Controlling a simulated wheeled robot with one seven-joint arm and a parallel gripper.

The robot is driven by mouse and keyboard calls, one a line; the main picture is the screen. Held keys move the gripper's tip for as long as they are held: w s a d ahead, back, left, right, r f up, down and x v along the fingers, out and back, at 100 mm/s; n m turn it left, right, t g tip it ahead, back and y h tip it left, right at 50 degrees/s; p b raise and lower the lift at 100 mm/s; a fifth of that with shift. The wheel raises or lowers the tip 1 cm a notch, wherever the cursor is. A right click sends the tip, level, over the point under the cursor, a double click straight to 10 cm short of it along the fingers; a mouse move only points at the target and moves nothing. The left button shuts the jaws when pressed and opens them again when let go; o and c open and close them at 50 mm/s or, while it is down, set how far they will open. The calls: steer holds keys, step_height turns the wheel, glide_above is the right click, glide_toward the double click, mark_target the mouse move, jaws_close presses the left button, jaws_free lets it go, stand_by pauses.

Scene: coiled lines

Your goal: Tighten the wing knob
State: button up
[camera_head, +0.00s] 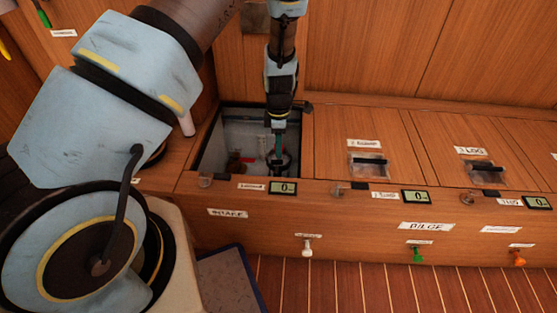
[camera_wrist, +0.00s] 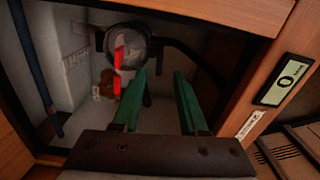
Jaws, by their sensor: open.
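My gripper (camera_wrist: 160,78) is open, its two green fingers spread with nothing between them. It also shows in the head view (camera_head: 277,145), reaching down into the open locker. A round strainer-like fitting (camera_wrist: 141,44) with a dark rim sits in the locker, beyond the fingertips and a little left. A bright red upright piece (camera_wrist: 118,57) stands at its left; I cannot tell for sure that it is the wing knob. More red shows below it, close to the left finger. My fingers do not clearly touch any part.
The open locker (camera_head: 208,150) has pale inner walls and wooden edges close around my gripper. A brown-red fitting (camera_head: 235,162) lies low inside. A dark hose (camera_wrist: 205,58) runs right of the strainer. A small display (camera_wrist: 285,80) sits on the front edge. Closed lids (camera_head: 440,130) lie right.

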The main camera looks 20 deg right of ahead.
mark_target(279, 161)
step_height(279, 161, down, 6)
steer(key=shift+r+b, duration=0.2)
steer(key=shift+b, duration=0.25)
steer(key=shift+c, duration=0.3)
jaws_close()
